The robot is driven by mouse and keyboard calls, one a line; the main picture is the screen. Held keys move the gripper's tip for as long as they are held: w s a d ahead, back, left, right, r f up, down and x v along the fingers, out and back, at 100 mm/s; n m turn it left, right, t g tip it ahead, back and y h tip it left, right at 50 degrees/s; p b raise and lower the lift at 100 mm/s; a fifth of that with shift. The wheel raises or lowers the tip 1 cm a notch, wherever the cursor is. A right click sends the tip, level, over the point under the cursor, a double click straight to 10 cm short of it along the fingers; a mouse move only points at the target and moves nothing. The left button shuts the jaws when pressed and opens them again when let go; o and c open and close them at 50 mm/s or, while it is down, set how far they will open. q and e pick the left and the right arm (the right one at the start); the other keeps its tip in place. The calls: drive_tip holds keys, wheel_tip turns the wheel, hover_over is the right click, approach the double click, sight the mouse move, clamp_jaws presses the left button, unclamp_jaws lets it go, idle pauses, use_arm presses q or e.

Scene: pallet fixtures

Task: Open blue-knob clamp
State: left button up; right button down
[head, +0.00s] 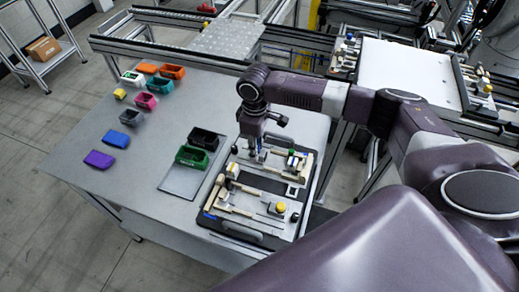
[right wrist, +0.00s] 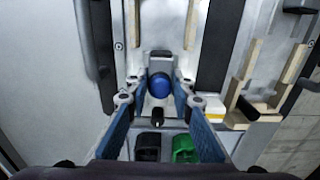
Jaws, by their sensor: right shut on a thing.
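The blue knob (right wrist: 160,86) of the clamp shows in the middle of the right wrist view, between the two fingers of my right gripper (right wrist: 160,92). The gripper is shut on the knob. A dark lever end (right wrist: 159,116) shows just below the knob in that view. In the head view my right gripper (head: 257,155) points down at the far part of the pallet fixture (head: 250,234) and mostly hides the clamp. Whether the clamp is open or shut is hard to tell. My left gripper is in neither view.
Several small coloured bins stand farther left on the table (head: 150,205), with clear room between.

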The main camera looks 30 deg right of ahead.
drive_tip(key=shift+w+a, duration=0.4)
drive_tip(key=shift+a, duration=0.05)
drive_tip(key=shift+w+a, duration=0.5)
drive_tip(key=shift+w, duration=0.1)
drive_tip(key=c, duration=1.8)
unclamp_jaws()
drive_tip(key=shift+c, duration=0.2)
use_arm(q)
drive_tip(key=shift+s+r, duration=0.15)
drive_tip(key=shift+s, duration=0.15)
use_arm(e)
drive_tip(key=shift+s+d, duration=0.1)
drive_tip(key=shift+d, duration=0.05)
use_arm(q)
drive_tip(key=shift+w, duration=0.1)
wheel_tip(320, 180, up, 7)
drive_tip(key=p, duration=0.7)
use_arm(e)
wheel_tip(320, 180, up, 8)
